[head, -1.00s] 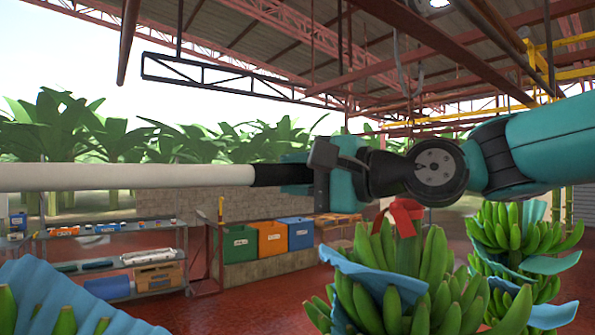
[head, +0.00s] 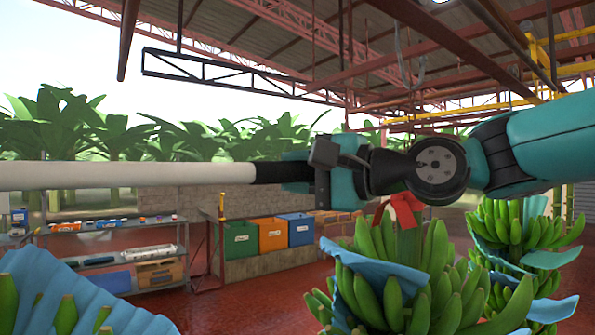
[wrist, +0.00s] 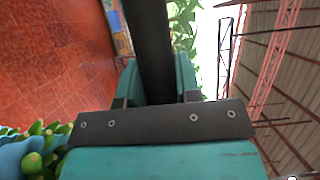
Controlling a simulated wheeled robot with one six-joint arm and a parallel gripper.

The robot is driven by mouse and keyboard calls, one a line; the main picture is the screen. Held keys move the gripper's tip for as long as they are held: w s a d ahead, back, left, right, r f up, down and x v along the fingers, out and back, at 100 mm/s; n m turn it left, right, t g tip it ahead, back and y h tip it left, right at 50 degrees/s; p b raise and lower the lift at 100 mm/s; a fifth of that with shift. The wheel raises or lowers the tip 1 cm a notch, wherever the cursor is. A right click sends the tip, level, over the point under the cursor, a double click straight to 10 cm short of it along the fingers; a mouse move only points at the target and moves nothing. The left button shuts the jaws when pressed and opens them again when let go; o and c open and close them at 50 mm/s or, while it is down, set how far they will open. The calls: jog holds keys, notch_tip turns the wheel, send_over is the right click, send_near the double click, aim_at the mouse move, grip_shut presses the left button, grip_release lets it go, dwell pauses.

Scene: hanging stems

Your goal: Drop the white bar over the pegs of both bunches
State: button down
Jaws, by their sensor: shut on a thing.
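My gripper (head: 300,174) is shut on the black end of the long white bar (head: 125,176). The bar is level and runs out of the head view at the left. In the wrist view its black part (wrist: 152,45) passes between my fingers (wrist: 155,88). A green bunch with a red ribbon and blue sheet (head: 375,295) hangs below and right of my gripper. Another bunch, mostly hidden by a blue sheet (head: 75,300), is at the lower left, below the bar. The bar is apart from both in the picture. I cannot make out the pegs.
More green bunches (head: 525,235) hang at the right, below my arm. A metal shelf (head: 110,228) and green, orange and blue crates (head: 272,238) stand behind. Red floor (head: 255,295) shows between the two near bunches. Beams and a truss (head: 240,75) are overhead.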

jog(key=shift+f+b, duration=0.45)
jog(key=shift+f, duration=0.05)
jog(key=c, duration=0.8)
grip_release()
jog(key=shift+o, duration=0.2)
